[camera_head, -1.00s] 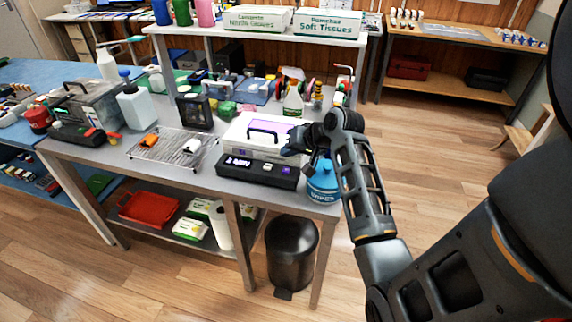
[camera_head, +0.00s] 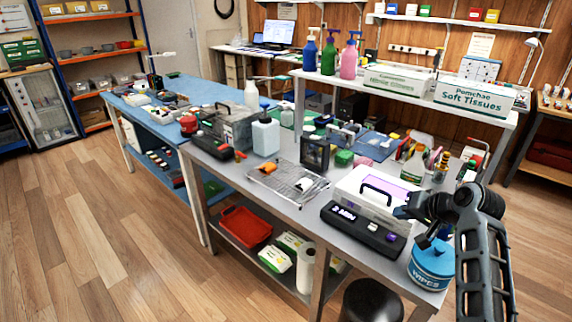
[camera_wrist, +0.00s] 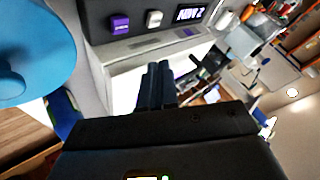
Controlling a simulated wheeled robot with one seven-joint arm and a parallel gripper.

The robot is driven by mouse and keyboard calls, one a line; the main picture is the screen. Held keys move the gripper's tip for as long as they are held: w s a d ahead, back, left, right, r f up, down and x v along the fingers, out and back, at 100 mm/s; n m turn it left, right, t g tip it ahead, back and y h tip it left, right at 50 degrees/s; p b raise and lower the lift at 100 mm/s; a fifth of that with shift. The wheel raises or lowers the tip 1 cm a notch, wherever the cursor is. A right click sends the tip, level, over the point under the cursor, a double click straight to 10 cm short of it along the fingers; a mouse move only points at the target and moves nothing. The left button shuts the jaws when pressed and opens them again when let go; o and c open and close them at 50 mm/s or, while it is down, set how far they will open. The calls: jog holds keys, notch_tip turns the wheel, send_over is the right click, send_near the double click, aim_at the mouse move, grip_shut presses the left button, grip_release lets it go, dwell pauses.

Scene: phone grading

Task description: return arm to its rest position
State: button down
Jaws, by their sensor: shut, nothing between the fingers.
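My arm reaches in from the lower right of the head view. My gripper (camera_head: 408,212) is at the right part of the grey workbench, beside the white box with a black handle (camera_head: 376,190) and above the black device with a lit display (camera_head: 362,230). In the wrist view its two dark fingers (camera_wrist: 157,84) are together with nothing between them. The device's purple and white buttons (camera_wrist: 137,20) show just beyond them. A blue wipes tub (camera_head: 432,264) stands at the bench's right end, below my wrist. It also shows large at the left of the wrist view (camera_wrist: 35,50).
A clear bin (camera_head: 228,126) and a white jug (camera_head: 265,137) stand further left. A raised shelf (camera_head: 400,92) carries bottles and boxes. A black trash can (camera_head: 371,302) stands below. The left floor is clear.

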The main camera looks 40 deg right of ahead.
jog(key=s+a+f+n+t, duration=0.15)
jog(key=a+f, duration=0.25)
jog(key=a, duration=0.8)
jog(key=s+a+f+n, duration=0.2)
jog(key=a+f+n, duration=0.1)
jog(key=a, duration=1)
jog(key=s+a+r+n+t+y+b, duration=0.1)
jog(key=s+a+r+n+t+y, duration=0.2)
jog(key=s+a+r, duration=1.1)
jog(key=s+n+t, duration=0.2)
jog(key=s+n, duration=0.1)
jog(key=n, duration=0.2)
jog(key=shift+s+a, duration=0.15)
jog(key=shift+s, duration=0.25)
jog(key=shift+n, duration=0.25)
dwell(2.6)
